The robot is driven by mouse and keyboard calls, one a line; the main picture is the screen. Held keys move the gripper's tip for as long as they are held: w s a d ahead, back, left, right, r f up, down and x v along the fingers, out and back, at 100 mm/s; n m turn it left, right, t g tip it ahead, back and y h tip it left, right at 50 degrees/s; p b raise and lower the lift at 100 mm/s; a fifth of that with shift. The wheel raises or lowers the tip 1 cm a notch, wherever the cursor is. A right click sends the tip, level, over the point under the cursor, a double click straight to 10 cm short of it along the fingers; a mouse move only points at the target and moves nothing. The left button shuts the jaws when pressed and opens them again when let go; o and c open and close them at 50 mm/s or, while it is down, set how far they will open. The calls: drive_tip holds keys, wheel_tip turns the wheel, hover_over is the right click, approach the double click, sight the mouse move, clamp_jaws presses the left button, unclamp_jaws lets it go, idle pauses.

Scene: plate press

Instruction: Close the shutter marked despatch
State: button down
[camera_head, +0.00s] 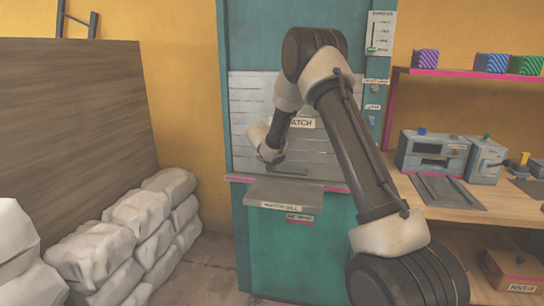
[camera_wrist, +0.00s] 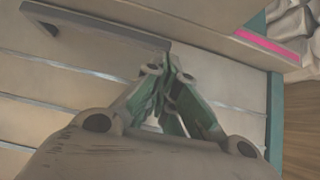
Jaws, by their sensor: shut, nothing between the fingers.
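The shutter (camera_head: 250,112) is a pale grey slatted panel in a teal frame. Its label (camera_head: 305,123) is partly hidden by my arm; only "ATCH" reads. The slats reach down close to the pink-edged sill; I cannot tell whether any gap is left.
A grey shelf (camera_head: 300,193) with a label juts out below the sill. At right, a wooden bench (camera_head: 450,208) holds grey machines, with patterned blocks on a shelf (camera_head: 470,75) above. White sacks (camera_head: 130,225) and a wooden wall (camera_head: 75,130) stand at left.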

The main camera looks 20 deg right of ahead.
drive_tip(key=shift+s+f, duration=0.15)
drive_tip(key=shift+f, duration=0.2)
drive_tip(key=s+a+r, duration=0.2)
drive_tip(key=r, duration=0.4)
drive_tip(key=s+a+r, duration=0.2)
drive_tip(key=s+r, duration=0.1)
drive_tip(key=r, duration=0.2)
drive_tip(key=shift+s+r, duration=0.3)
drive_tip(key=shift+r, duration=0.05)
